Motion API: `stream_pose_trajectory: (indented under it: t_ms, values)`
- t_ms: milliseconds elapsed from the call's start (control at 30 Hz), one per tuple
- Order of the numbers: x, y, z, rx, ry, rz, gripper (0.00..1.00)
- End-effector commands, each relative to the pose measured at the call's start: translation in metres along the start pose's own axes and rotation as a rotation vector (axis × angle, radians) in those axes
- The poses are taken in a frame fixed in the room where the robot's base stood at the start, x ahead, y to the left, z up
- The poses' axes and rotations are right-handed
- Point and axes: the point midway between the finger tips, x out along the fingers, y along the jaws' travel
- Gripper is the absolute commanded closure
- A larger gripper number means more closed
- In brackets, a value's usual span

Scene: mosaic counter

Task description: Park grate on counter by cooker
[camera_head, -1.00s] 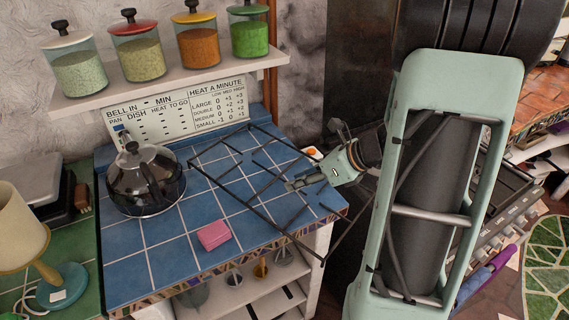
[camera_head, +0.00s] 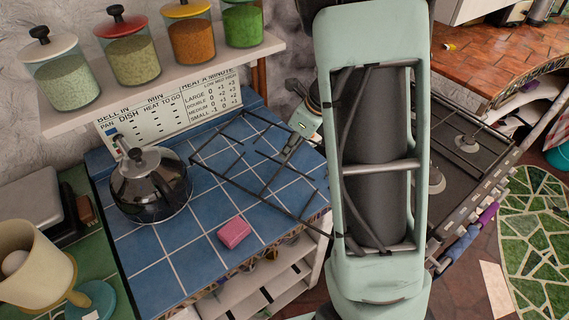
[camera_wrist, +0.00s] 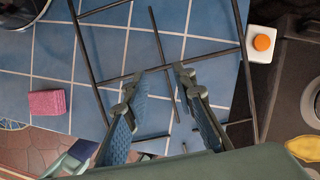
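The grate (camera_head: 238,182), an open frame of thin dark bars, lies over the blue tiled counter (camera_head: 165,252); its front right corner reaches past the counter's edge. Its bars also show in the wrist view (camera_wrist: 95,73). My gripper (camera_head: 289,152) is over the grate's right part. In the wrist view its fingers (camera_wrist: 160,80) are apart, with a grate bar seen between the tips; I cannot tell whether they touch it. The cooker (camera_head: 470,165), dark-topped with round burners, stands to the right, partly hidden by my arm.
A black kettle (camera_head: 150,187) stands on the counter's left, and a pink sponge (camera_head: 234,232) near its front. A white holder with an orange cap (camera_wrist: 262,43) is right of the grate. A shelf of jars (camera_head: 130,57) hangs above. Bare tiles lie between kettle and sponge.

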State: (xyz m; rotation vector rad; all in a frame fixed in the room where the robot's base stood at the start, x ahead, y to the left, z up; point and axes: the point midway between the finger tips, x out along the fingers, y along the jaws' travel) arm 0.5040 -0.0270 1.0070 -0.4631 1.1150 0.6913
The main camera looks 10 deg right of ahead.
Motion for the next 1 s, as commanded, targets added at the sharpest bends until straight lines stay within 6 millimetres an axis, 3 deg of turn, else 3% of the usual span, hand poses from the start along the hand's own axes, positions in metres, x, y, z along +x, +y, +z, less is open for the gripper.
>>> stream_pose_trajectory:
  t_ms: [100, 367, 667, 1000]
  values:
    - [0.020, 0.000, -0.001, 0.001, 0.001, 0.001, 0.75]
    - [0.038, -0.002, 0.001, 0.001, 0.000, 0.001, 0.75]
    - [0.076, -0.005, 0.004, 0.001, -0.001, 0.001, 0.75]
    - [0.081, -0.005, 0.005, 0.000, -0.003, -0.001, 0.78]
